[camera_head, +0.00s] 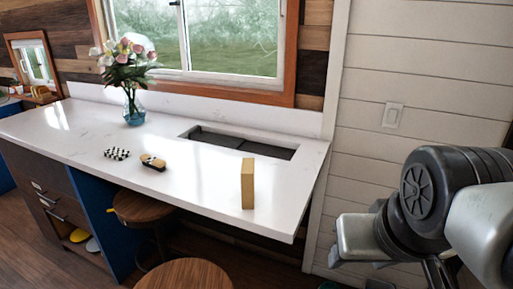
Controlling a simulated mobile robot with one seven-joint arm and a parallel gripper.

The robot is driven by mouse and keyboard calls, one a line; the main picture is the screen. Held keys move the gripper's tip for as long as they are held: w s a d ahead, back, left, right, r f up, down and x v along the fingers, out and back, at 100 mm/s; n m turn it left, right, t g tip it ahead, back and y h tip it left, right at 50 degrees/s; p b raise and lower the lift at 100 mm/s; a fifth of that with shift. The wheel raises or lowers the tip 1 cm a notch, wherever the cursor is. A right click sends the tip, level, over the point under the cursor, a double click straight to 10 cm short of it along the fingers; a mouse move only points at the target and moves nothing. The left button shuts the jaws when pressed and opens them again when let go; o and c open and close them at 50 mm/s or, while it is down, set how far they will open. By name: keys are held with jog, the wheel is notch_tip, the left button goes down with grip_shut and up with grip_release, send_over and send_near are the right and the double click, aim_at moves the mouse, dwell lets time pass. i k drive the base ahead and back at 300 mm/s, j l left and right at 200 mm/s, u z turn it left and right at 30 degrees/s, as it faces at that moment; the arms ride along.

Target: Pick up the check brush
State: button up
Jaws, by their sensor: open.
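A small object with a black-and-white check pattern (117,153), which looks like the check brush, lies flat on the white counter (215,175), left of its middle. Its bristles cannot be made out at this size. Nothing touches it. Parts of my arm fill the lower right of the view, well away from the counter objects. My gripper's fingertips do not show.
A yellow and dark object (152,161) lies just right of the check object. A tan upright block (248,184) stands near the front edge. A flower vase (133,106) and a sink opening (238,143) are behind. Two stools (185,275) stand in front.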

aim_at(158, 165)
jog(key=u, duration=1.5)
jog(key=j+u, duration=0.1)
jog(key=j, duration=0.35)
jog(key=i+j+u, duration=0.1)
jog(key=j, duration=0.35)
jog(key=i+j+u, duration=0.25)
jog(key=i+j, duration=0.15)
jog(key=i+j+u, duration=0.3)
jog(key=i, duration=0.25)
jog(key=i+z, duration=0.15)
jog(key=i, duration=0.35)
jog(key=i+j+z, duration=0.1)
jog(key=i, duration=0.35)
jog(key=i+j+z, duration=0.15)
jog(key=i, duration=0.35)
jog(key=i+z, duration=0.2)
jog(key=z, duration=0.2)
jog(key=i+j+z, duration=0.1)
jog(key=z, duration=0.3)
jog(key=i+j+z, duration=0.1)
jog(key=i+z, duration=0.25)
jog(key=j+z, duration=0.2)
jog(key=z, duration=0.2)
